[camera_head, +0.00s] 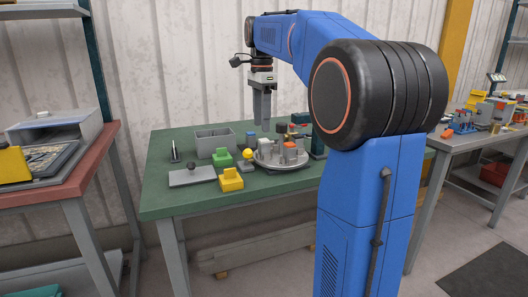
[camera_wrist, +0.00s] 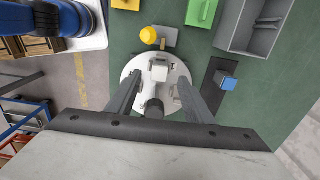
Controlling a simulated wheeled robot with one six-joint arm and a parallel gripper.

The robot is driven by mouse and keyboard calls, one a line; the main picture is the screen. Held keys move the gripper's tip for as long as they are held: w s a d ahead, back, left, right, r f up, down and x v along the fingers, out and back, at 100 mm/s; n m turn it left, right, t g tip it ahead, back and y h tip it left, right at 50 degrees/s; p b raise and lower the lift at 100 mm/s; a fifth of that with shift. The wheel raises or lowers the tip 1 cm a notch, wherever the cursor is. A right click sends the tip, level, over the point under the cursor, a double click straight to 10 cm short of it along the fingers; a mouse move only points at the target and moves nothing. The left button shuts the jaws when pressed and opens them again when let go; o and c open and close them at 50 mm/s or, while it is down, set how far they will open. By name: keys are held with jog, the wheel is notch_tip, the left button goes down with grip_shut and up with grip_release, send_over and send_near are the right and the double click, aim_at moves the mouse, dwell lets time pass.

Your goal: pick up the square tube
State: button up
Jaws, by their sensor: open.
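My gripper (camera_head: 262,110) is open and points down above the green table (camera_head: 160,200), at the back of the round grey tray (camera_head: 283,163). In the wrist view its two fingers (camera_wrist: 160,88) spread apart over the round tray (camera_wrist: 132,68), with nothing between them at finger height. Several small parts stand on the tray. A pale square-edged piece (camera_wrist: 159,71) on it may be the square tube, but I cannot tell for sure. A dark round part (camera_wrist: 154,108) stands nearer the palm, partly against the gripper body. My arm hides the table's right side in the head view.
A grey open bin (camera_head: 215,142), a green block (camera_head: 222,158), a yellow block (camera_head: 231,180) and a flat grey plate (camera_head: 192,177) are left of the tray. A blue block (camera_wrist: 229,83) sits on a dark base beside it. The table's front left is clear.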

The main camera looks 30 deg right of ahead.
aim_at(264, 140)
notch_tip(264, 140, down, 2)
jog(key=shift+f, duration=0.15)
jog(key=shift+s+d+f, duration=0.1)
jog(key=shift+d+f, duration=0.1)
jog(key=shift+f, duration=1.15)
jog(key=shift+d+f, duration=0.2)
jog(key=shift+f, duration=1.1)
grip_shut()
